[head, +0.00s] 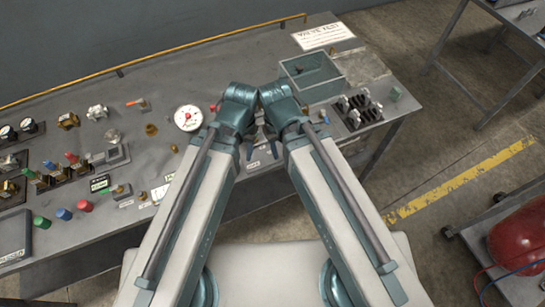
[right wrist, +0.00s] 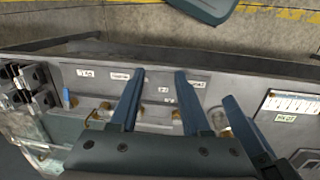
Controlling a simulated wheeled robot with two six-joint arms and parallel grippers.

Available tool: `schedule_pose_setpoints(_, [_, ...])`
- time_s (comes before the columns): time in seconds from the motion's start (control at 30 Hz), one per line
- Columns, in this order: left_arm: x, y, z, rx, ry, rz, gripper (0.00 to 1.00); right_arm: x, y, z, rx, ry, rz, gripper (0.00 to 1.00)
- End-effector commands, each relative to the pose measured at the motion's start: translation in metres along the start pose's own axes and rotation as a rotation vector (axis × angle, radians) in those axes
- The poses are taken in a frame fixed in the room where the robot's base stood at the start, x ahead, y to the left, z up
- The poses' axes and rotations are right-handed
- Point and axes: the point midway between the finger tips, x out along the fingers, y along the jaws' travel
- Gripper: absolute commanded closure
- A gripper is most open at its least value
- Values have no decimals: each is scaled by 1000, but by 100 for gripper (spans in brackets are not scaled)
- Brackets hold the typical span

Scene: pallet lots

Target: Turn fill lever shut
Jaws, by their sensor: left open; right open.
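Both my grippers are over the front edge of the grey bench, close together. My right gripper (right wrist: 160,80) is open in the right wrist view, with its two blue fingers apart and nothing between them but the panel face and small labels. My left gripper (head: 249,148) is open, partly hidden by its own wrist in the head view. A small blue-handled lever (right wrist: 68,98) stands on the panel left of my right gripper, apart from it. Brass fittings (right wrist: 102,112) show beside the fingers. The labels are too small to read, so I cannot tell which part is the fill lever.
A grey-green open bin (head: 335,87) and a row of black-based switches (head: 358,112) stand to the right. A red tank (head: 520,240) on a cart stands at lower right.

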Motion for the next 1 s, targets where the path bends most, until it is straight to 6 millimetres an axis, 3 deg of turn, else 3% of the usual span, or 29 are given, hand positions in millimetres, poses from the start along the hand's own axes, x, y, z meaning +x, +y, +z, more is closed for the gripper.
schedule_pose_setpoints(0.57, [-4, 0, 0, 0, 0, 0, 53, -4, 7, -7, 9, 1, -4, 53])
schedule_pose_setpoints(0.67, [-18, -2, 1, -1, 0, 0, 53, -16, 33, -30, 40, 3, -20, 53])
schedule_pose_setpoints(0.8, [-40, -4, 2, -2, 0, 1, 53, -35, 98, -68, 102, 13, -52, 53])
schedule_pose_setpoints(1.0, [-63, -6, 4, -4, 0, 1, 53, -50, 188, -97, 172, 34, -87, 53])
